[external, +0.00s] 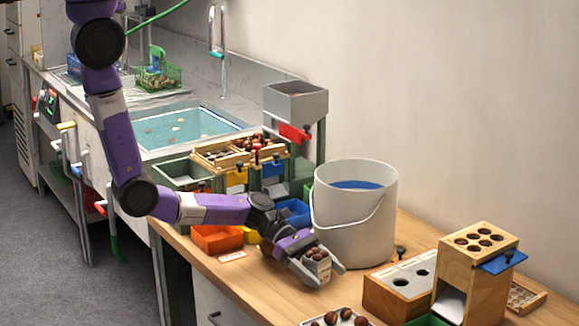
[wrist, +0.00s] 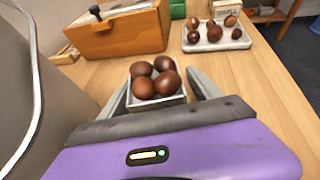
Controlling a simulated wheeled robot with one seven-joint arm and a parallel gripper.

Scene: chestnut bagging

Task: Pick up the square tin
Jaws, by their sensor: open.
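The square tin (external: 318,269) is a small pale box on the wooden worktop, and it holds several brown chestnuts. In the wrist view the tin (wrist: 158,102) sits upright at the middle, with the chestnuts (wrist: 155,77) heaped above its rim. My gripper (external: 318,274) is low over the worktop with its fingers open, one on each side of the tin. In the wrist view my gripper (wrist: 160,92) shows the left finger close to the tin's wall and a gap on the right. The lower parts of the tin are hidden.
A white bucket (external: 355,215) stands close behind my gripper. A wooden box (wrist: 118,32) and a white tray (wrist: 216,43) with chestnuts lie beyond the tin. A wooden stand (external: 472,270) is at the right. Coloured bins (external: 217,238) are left of my gripper.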

